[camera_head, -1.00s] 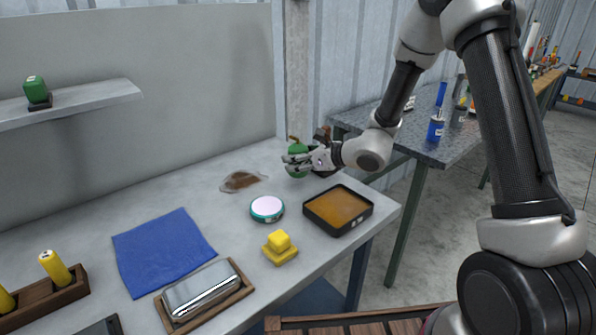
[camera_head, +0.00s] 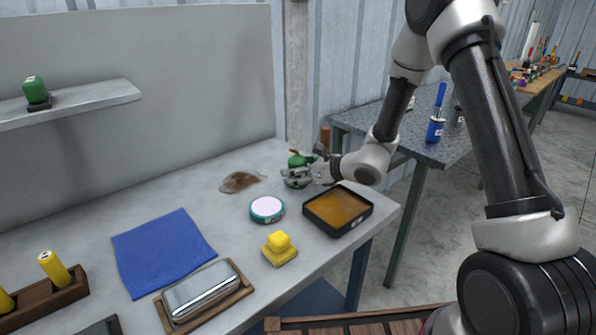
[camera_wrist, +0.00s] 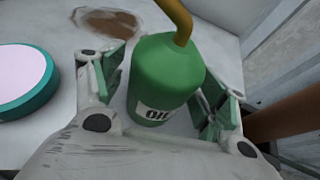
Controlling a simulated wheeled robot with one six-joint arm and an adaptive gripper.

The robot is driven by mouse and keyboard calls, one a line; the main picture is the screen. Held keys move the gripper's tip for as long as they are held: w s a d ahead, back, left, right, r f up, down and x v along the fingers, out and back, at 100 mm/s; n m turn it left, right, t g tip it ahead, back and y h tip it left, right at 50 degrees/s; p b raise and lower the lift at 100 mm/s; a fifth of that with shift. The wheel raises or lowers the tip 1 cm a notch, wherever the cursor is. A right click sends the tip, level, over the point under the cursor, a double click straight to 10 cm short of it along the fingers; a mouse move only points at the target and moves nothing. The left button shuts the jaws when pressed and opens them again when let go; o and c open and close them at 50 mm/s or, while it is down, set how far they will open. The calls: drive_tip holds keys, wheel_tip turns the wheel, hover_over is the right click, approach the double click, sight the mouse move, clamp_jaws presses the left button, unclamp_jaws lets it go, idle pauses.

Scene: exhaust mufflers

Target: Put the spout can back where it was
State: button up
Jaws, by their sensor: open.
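The spout can is a green can (camera_wrist: 165,80) with an OIL label and a brown-gold spout (camera_wrist: 178,18). In the wrist view it stands between the spread fingers of my gripper (camera_wrist: 160,95), which is open; the left finger is close to its side, and I cannot tell whether either finger touches it. In the head view the can (camera_head: 296,160) stands at the back right of the grey table (camera_head: 190,185), partly hidden behind my gripper (camera_head: 296,180). A brown stain (camera_head: 240,182) lies on the table left of the can.
A black tray with amber contents (camera_head: 338,209) is near my gripper, in front. A teal round tin (camera_head: 267,208), a yellow block (camera_head: 280,247), a blue cloth (camera_head: 162,250) and a silver case (camera_head: 203,289) lie nearby. A brown upright object (camera_wrist: 285,118) stands close on the right.

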drive_tip(key=shift+d+r, duration=0.15)
drive_tip(key=shift+r, duration=0.1)
drive_tip(key=v, duration=1.2)
drive_tip(key=s+d+r+n+g, duration=0.1)
drive_tip(key=s+r+n+g, duration=0.15)
drive_tip(key=s+n, duration=0.3)
drive_tip(key=s+d+r+n+g+h, duration=0.1)
drive_tip(key=s+r+n+g, duration=0.1)
drive_tip(key=s+r+n, duration=0.4)
drive_tip(key=s+d+r+n+g, duration=0.1)
drive_tip(key=s+d+n+g, duration=0.1)
drive_tip(key=s+n, duration=0.45)
drive_tip(key=s+d+r+n+t+h, duration=0.1)
drive_tip(key=s+d+r+n+h, duration=0.2)
drive_tip(key=d, duration=0.6)
drive_tip(key=s+d+r+n+t+h, duration=0.1)
drive_tip(key=s+d+r+n+h, duration=0.3)
drive_tip(key=d, duration=0.5)
drive_tip(key=shift+s+r+n+h, duration=0.2)
drive_tip(key=shift+s+n+h, duration=0.4)
drive_tip(key=shift+s+h, duration=0.5)
